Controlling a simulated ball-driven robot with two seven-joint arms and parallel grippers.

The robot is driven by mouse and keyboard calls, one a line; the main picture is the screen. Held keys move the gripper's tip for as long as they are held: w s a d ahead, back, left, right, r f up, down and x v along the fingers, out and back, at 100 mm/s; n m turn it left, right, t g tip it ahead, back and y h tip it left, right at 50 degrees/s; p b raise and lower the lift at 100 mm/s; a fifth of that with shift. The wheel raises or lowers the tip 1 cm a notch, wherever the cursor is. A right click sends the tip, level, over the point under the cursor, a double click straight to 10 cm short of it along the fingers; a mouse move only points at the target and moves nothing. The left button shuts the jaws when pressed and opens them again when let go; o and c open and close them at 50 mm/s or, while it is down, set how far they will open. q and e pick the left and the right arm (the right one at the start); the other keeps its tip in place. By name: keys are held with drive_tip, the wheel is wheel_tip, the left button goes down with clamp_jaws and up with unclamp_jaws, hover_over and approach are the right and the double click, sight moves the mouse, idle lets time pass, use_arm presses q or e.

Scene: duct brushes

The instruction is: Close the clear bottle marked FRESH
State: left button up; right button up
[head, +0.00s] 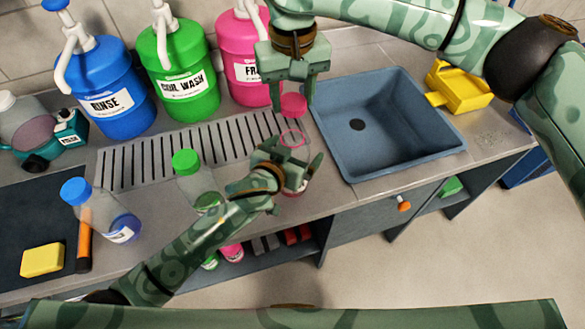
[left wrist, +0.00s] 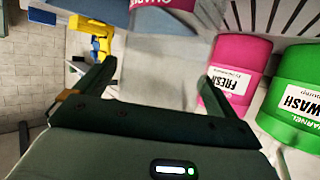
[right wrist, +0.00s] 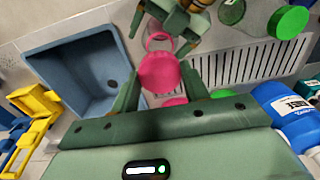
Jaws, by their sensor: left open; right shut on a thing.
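The clear bottle (head: 293,138) stands on the counter between the drain grooves and the sink. Its open mouth has a pink ring, which also shows in the right wrist view (right wrist: 158,41). My left gripper (head: 290,166) is open at the bottle's body and hides much of it, including any label. My right gripper (head: 293,98) is shut on a pink cap (head: 293,105), held above the bottle mouth and apart from it. The cap (right wrist: 158,73) shows between the fingers in the right wrist view. In the left wrist view, the left fingers (left wrist: 155,80) are spread.
Large pump jugs stand behind: blue RINSE (head: 98,85), green COIL WASH (head: 180,75) and pink FRESH (head: 240,62). A green-capped bottle (head: 187,165) and blue-capped bottle (head: 77,192) stand left of my left gripper. The sink (head: 420,140) and yellow wringer (head: 460,88) are right.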

use_arm(q)
drive_tip(key=c, duration=1.4)
drive_tip(key=shift+c, duration=0.2)
use_arm(e)
hover_over(293, 126)
drive_tip(key=s, duration=0.2)
drive_tip(key=shift+f, duration=2.45)
drive_tip(key=shift+f, duration=0.1)
drive_tip(key=shift+f, duration=0.8)
drive_tip(key=shift+f, duration=0.55)
